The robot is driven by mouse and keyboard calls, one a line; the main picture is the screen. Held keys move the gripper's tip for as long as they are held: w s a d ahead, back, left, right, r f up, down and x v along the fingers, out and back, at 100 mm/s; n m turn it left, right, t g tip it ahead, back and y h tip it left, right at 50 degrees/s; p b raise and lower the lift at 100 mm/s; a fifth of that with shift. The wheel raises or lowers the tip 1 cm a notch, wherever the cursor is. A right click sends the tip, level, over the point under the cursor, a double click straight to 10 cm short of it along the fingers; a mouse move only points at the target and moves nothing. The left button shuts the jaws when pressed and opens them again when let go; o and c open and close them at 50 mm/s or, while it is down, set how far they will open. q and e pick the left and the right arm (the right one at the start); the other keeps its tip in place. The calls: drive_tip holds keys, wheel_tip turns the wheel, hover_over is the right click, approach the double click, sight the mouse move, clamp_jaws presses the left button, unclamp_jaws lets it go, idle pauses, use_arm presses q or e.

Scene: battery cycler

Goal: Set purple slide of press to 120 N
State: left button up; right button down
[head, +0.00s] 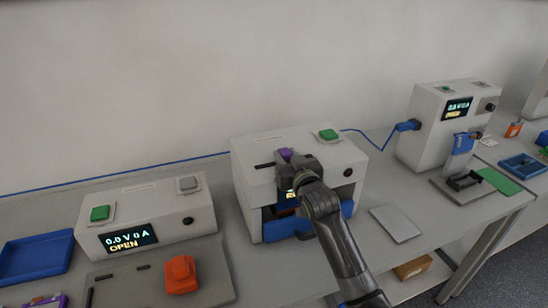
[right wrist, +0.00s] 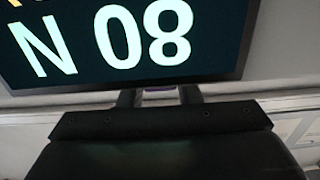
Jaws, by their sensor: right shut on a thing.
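The press (head: 248,184) is the pale box in the middle of the bench in the head view. Its purple slide (head: 286,154) shows on top, partly covered by my right gripper (head: 288,160). My right gripper is shut on the slide; in the right wrist view, a sliver of purple shows between the fingers (right wrist: 160,95). The press display (right wrist: 120,40) fills the top of the right wrist view. In the head view my arm hides most of the display. My left gripper is not in view.
A green button (head: 327,134) and a dark round knob (head: 348,172) are on the press. A station with an "OPEN" display (head: 128,238) stands left, with an orange block (head: 180,273) in front. A grey plate (head: 395,223) lies right of the press. Another station (head: 426,140) stands farther right.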

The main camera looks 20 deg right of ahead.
sight(303, 153)
drive_tip(key=d, duration=0.4)
drive_tip(key=shift+w+d, duration=0.1)
drive_tip(key=shift+d, duration=0.1)
drive_tip(key=shift+a, duration=0.1)
drive_tip(key=c, duration=1.4)
unclamp_jaws()
drive_tip(key=shift+c, duration=0.2)
drive_tip(key=o, duration=0.4)
drive_tip(key=shift+d, duration=0.3)
drive_tip(key=shift+a, duration=0.1)
